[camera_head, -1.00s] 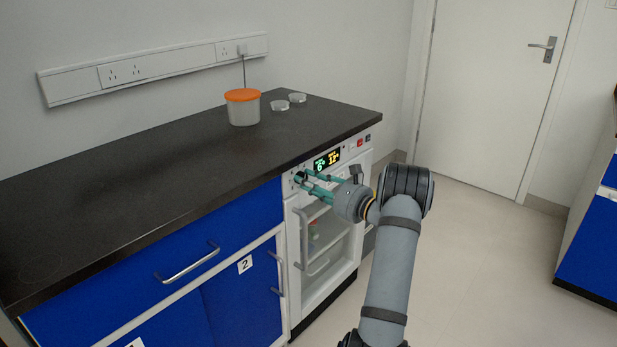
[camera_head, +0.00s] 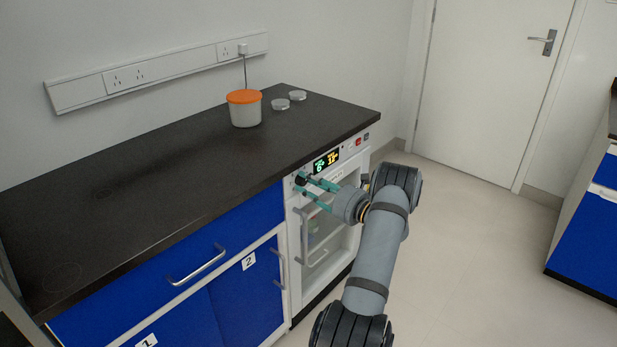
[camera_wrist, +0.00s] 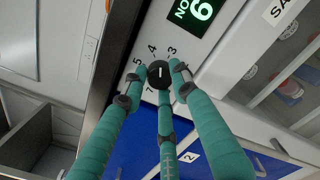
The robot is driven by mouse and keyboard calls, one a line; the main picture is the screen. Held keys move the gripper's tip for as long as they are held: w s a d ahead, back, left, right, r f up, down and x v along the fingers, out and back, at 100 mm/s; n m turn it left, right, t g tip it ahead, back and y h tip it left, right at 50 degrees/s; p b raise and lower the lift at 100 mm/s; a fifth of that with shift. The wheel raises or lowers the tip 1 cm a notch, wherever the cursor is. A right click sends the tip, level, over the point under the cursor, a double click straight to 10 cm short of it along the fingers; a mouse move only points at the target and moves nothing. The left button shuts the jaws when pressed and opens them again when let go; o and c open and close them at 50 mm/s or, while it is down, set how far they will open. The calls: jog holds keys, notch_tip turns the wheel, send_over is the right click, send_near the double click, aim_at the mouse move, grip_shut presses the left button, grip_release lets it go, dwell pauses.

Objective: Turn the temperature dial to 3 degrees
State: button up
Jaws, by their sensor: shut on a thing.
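The temperature dial (camera_wrist: 160,73) is a small round black knob with a white line, on the white front panel of the fridge-like appliance (camera_head: 309,237). The numbers 3, 4, 5 and 7 are readable around it in the wrist view. The white line runs roughly up and down in that view; I cannot tell which number it marks. My gripper (camera_wrist: 158,84) has three teal fingers closed around the knob. In the head view, my gripper (camera_head: 304,184) reaches the panel's left end from the right. The green display (camera_wrist: 194,12) shows a 6.
A dark countertop (camera_head: 190,160) lies above the panel, over blue cabinets (camera_head: 240,312). An orange-lidded tub (camera_head: 245,112) and two small clear dishes (camera_head: 289,99) stand on it. The appliance's door handle (camera_head: 304,238) is below my gripper. Open floor lies to the right.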

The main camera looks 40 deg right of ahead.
jog(key=m+p, duration=0.2)
jog(key=m, duration=0.2)
jog(key=shift+m, duration=0.3)
jog(key=shift+p, duration=0.3)
jog(key=o, duration=1.1)
jog(key=shift+o, duration=0.2)
jog(key=s+d, duration=0.2)
jog(key=s, duration=0.9)
jog(key=shift+s, duration=0.4)
